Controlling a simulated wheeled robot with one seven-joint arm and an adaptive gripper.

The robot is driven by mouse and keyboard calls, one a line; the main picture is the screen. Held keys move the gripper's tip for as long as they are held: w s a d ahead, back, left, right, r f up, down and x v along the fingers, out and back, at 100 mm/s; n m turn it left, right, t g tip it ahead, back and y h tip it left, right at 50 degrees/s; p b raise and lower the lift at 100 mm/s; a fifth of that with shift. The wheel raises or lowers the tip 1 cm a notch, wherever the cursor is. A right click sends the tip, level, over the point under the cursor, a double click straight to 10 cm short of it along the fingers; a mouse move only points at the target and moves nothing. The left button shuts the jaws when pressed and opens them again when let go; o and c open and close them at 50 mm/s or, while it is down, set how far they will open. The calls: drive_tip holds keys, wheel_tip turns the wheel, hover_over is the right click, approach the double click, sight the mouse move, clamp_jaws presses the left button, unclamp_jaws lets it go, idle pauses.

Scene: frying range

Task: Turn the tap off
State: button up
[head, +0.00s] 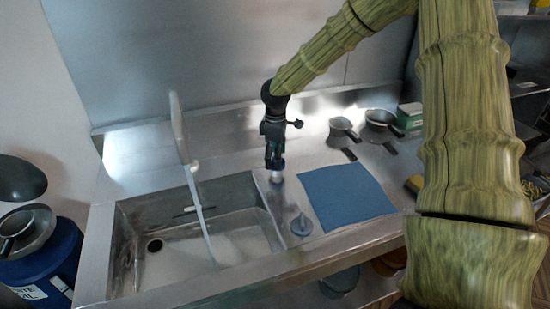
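The tap (179,125) is a tall, pale, curved spout at the back of the sink (150,292). A thin pale stream (200,213) runs from near its lower end down into the basin, like running water. A small pale knob or nozzle (193,166) shows at the top of the stream; I cannot tell if it is the handle. My gripper (276,170) points down over the counter right of the sink, apart from the tap. A small pale cylinder (277,178) is directly under its fingertips. Whether the fingers are closed on it is unclear.
A grey knobbed object (301,226) sits on the counter right of the sink. A blue mat (346,196) lies farther right, with small pans (381,119) behind it. A blue drum (45,270) with pans on top stands at left. Space between tap and gripper looks clear.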

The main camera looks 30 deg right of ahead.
drive_tip(key=shift+f, duration=0.8)
drive_tip(key=c, duration=1)
drive_tip(key=shift+r, duration=0.1)
drive_tip(key=m+p, duration=0.1)
drive_tip(key=m, duration=0.2)
drive_tip(key=shift+w, duration=0.1)
drive_tip(key=m+p, duration=0.1)
drive_tip(key=m, duration=0.4)
drive_tip(key=shift+w+d, duration=0.1)
drive_tip(key=shift+d, duration=0.05)
drive_tip(key=shift+m+p, duration=0.3)
drive_tip(key=shift+m, duration=0.1)
